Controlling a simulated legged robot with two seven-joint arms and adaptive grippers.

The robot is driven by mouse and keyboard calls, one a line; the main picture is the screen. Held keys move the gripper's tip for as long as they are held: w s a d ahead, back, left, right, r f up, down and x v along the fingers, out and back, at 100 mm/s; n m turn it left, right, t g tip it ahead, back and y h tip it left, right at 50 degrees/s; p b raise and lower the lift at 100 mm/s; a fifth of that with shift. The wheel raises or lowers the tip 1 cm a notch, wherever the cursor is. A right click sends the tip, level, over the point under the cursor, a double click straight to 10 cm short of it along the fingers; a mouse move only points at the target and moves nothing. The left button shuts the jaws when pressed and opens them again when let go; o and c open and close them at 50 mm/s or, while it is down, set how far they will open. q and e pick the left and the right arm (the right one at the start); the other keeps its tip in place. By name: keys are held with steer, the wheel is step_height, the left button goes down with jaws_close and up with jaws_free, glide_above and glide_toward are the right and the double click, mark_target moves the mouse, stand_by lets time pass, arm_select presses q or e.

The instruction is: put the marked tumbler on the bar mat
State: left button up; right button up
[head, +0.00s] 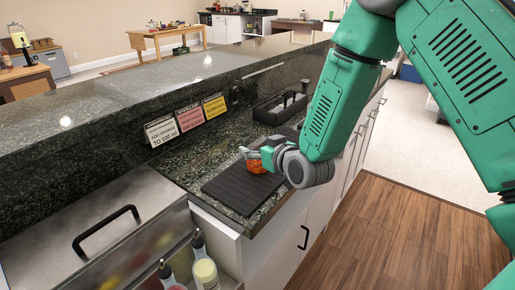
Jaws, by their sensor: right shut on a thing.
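My right gripper (264,155) reaches in from the right over the counter and is shut on the orange-red tumbler (256,167). The gripper's fingers hide part of the tumbler, and no mark on it can be made out. The tumbler is over the black ribbed bar mat (229,191), towards its far part. I cannot tell whether its base touches the mat. The near part of the mat is bare. My left gripper is not in view.
A black caddy (268,117) stands on the counter behind the mat. Yellow, pink and white sign cards (191,118) lean on the raised ledge. A steel lid with a black handle (106,231) is at the left. Bottles (205,273) stand below in front.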

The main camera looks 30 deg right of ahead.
steer(key=shift+r, duration=0.1)
steer(key=o, duration=1.5)
steer(key=shift+s, duration=0.15)
steer(key=p+v, duration=0.1)
steer(key=v, duration=1)
steer(key=shift+s, duration=0.4)
steer(key=shift+r, duration=0.15)
